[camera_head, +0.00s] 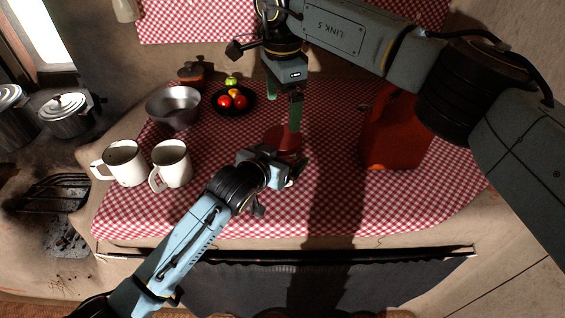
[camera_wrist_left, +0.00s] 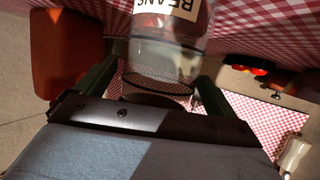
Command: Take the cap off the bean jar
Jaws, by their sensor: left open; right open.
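The bean jar (camera_wrist_left: 165,58) shows upside down in the left wrist view, a clear glass body with a white BEANS label (camera_wrist_left: 178,6). In the head view a reddish round shape (camera_head: 282,138) on the cloth seems to be the jar, partly covered by my arms. The cap cannot be made out clearly. My left gripper (camera_head: 288,168) is open at the near side of the jar; its dark green fingers stand on either side of the jar's end in the wrist view. My right gripper (camera_head: 284,95) is open, its green fingers pointing down above and behind the jar.
A red jerrycan (camera_head: 395,138) stands right of the jar. Two white mugs (camera_head: 124,165) (camera_head: 172,166), a metal bowl (camera_head: 174,108) and a dark plate of fruit (camera_head: 233,101) lie to the left. The checked cloth (camera_head: 350,205) is bare at the front.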

